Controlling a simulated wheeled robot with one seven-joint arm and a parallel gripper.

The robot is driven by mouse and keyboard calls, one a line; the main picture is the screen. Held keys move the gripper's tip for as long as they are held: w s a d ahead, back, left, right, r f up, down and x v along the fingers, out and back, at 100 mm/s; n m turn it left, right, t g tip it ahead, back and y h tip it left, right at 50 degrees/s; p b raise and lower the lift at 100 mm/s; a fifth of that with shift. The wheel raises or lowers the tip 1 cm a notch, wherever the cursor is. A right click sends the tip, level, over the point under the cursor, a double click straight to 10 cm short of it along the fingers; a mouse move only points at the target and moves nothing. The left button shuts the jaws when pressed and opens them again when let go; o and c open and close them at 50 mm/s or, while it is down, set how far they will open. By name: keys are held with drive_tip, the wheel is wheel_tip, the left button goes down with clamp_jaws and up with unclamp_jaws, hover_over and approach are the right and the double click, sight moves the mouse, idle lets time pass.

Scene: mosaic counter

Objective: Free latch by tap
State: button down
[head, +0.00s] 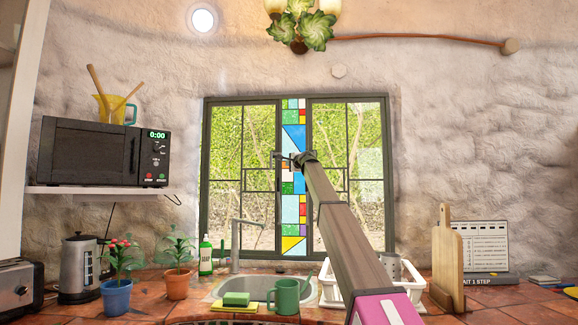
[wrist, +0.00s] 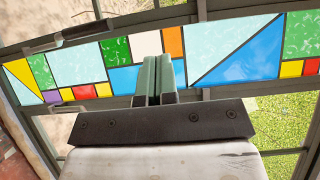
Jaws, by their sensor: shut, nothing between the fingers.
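The window (head: 294,180) has two dark-framed panes with a stained-glass strip (head: 293,215) between them. My gripper (head: 285,158) is raised in front of this strip, at about mid-height. In the wrist view my gripper's two fingers (wrist: 158,75) are together and empty, overlapping the coloured glass. A similar dark fitting (wrist: 72,108) lies on the frame along the other side. Both are apart from the fingers. The metal tap (head: 236,245) stands at the sink, below and left of my gripper.
A soap bottle (head: 206,256) and potted plants (head: 177,275) stand left. A white dish rack (head: 400,270) and cutting board (head: 447,260) stand right. A microwave (head: 105,152) sits on a shelf.

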drive_tip(key=w+a, duration=0.7)
drive_tip(key=a, duration=0.1)
drive_tip(key=shift+w, duration=0.25)
